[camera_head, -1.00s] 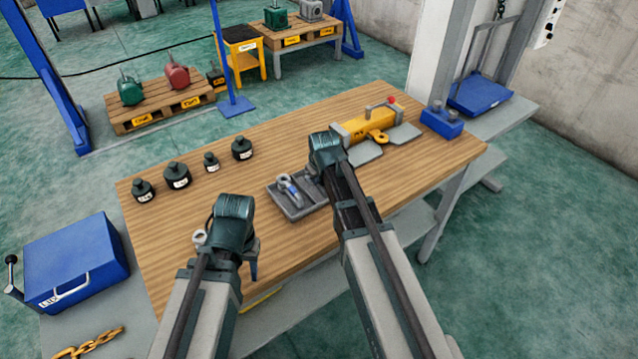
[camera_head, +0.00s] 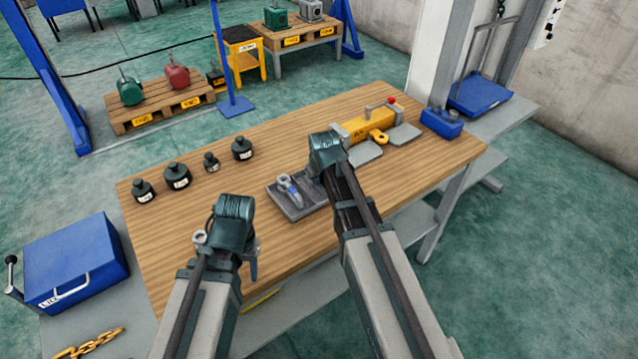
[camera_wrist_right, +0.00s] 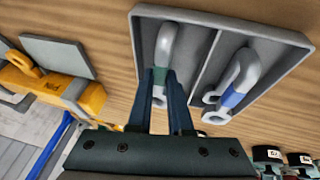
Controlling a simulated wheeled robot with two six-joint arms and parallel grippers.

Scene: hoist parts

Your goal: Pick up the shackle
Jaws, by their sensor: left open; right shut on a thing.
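A grey two-compartment tray (camera_head: 293,210) lies on the wooden bench. In the right wrist view, a grey shackle with a green band (camera_wrist_right: 168,45) is in the left compartment, between the fingers of my right gripper (camera_wrist_right: 162,88). The gripper is shut on this shackle; its lower part is partly hidden by the fingers. A second grey shackle with a blue band (camera_wrist_right: 233,88) lies in the other compartment; it also shows in the head view (camera_head: 289,187). My left gripper (camera_head: 251,262) is open over the bench's near left part, its fingers mostly hidden by its wrist.
Several black weights (camera_head: 177,177) stand at the bench's back left. A yellow hoist part (camera_head: 368,124) with grey plates lies right of my right gripper, and a blue box (camera_head: 441,121) sits at the right end. Bare wood lies between the weights and the tray.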

